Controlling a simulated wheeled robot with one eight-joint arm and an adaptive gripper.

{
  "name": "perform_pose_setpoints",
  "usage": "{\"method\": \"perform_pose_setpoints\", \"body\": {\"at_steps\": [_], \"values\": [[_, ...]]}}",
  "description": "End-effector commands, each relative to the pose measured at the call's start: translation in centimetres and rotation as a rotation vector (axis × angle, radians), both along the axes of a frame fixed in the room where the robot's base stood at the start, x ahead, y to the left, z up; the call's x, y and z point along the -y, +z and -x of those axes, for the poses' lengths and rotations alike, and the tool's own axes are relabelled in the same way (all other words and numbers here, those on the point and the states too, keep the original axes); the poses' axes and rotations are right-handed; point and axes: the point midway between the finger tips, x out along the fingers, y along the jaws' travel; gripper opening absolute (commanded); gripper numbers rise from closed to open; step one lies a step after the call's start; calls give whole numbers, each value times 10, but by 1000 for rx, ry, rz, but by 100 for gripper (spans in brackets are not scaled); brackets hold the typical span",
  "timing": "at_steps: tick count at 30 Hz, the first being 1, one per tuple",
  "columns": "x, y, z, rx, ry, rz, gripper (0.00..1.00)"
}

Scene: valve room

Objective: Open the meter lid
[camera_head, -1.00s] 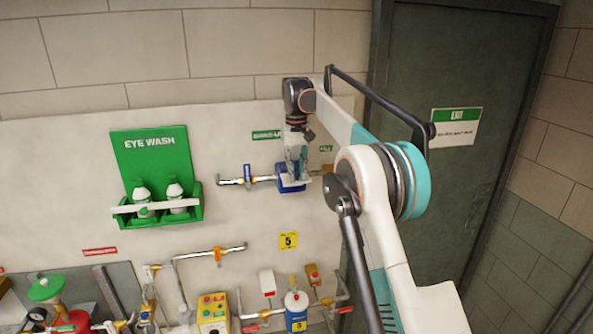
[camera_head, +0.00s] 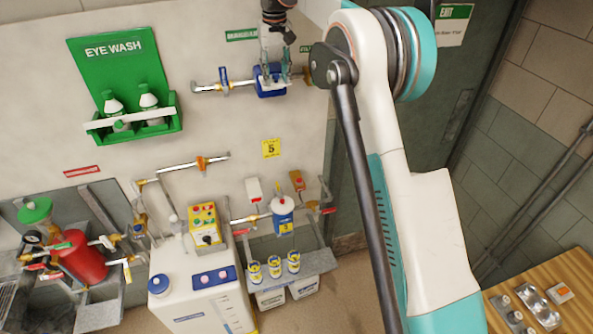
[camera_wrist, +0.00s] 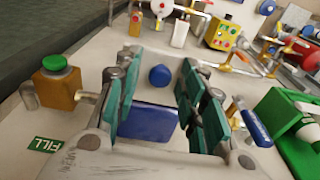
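The meter (camera_head: 270,84) is a small blue box on a pipe on the wall, at the upper middle of the head view. In the wrist view, a flat blue surface of it (camera_wrist: 148,120) and a round blue part (camera_wrist: 160,75) show between my fingers. I cannot tell whether its lid is lifted. My gripper (camera_head: 274,68) is at the meter's upper part, pointing down in the head view. In the wrist view, my gripper (camera_wrist: 160,95) is open, with teal finger pads on either side of the blue surface. Contact cannot be made out.
A blue-handled valve (camera_head: 223,80) sits on the pipe left of the meter. A green eye wash station (camera_head: 125,90) hangs farther left. An orange fitting with a green cap (camera_wrist: 58,75) is beside the meter in the wrist view. A wooden table (camera_head: 545,295) stands lower right.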

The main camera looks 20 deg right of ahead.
Motion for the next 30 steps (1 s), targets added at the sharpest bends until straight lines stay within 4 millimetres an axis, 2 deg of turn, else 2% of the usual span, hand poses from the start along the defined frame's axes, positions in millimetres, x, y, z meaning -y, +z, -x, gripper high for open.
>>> {"method": "perform_pose_setpoints", "body": {"at_steps": [17, 30], "values": [[0, -21, 10, 308, 0, 0, 37], [0, -44, 12, 674, 0, 0, 37]]}}
